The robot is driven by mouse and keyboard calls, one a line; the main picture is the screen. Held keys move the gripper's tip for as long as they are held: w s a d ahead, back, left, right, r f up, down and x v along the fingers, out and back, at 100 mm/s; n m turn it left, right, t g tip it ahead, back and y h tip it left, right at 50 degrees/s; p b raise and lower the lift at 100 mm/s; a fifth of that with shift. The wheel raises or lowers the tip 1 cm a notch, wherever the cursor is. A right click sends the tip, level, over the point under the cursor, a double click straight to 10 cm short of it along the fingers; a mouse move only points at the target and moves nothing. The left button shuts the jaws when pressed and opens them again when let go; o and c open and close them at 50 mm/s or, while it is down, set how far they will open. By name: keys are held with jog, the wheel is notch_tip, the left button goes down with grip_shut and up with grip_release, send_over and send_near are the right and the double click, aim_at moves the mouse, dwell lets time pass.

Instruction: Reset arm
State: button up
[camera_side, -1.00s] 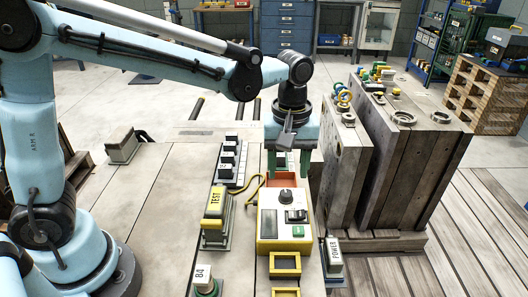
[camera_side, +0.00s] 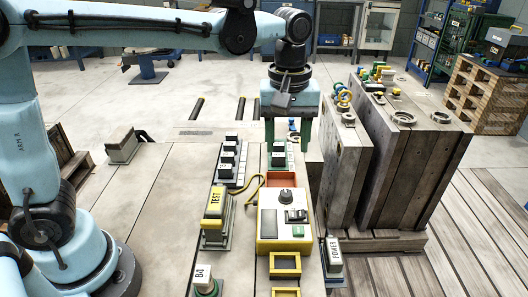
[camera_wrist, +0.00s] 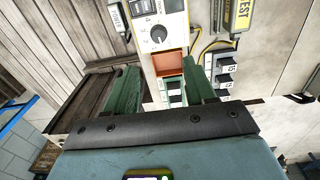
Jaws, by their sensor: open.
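The control box shows a dark knob (camera_side: 286,196), a black switch and a green button. An orange-red open tray (camera_side: 283,181) sits at its back end, below the fingers. The tray also shows in the wrist view (camera_wrist: 172,64) between the fingers.
A yellow TEST block (camera_side: 215,202) and a row of black-and-white switches (camera_side: 229,165) stand left of the box. A POWER block (camera_side: 334,258) stands at front right. Tall grey mould slabs (camera_side: 390,165) rise close on the right.

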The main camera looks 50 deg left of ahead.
jog(key=shift+s+a+f+m+t, duration=0.7)
jog(key=shift+s+a+m+t, duration=0.45)
jog(key=shift+s+a+m, duration=0.55)
jog(key=shift+s+a+f+m+t, duration=0.65)
jog(key=shift+s+a+m+t, duration=0.65)
jog(key=shift+a, duration=0.65)
jog(key=shift+s+a+f+m+t, duration=0.7)
jog(key=shift+s+a+m+t, duration=0.35)
jog(key=shift+s+a+m, duration=0.65)
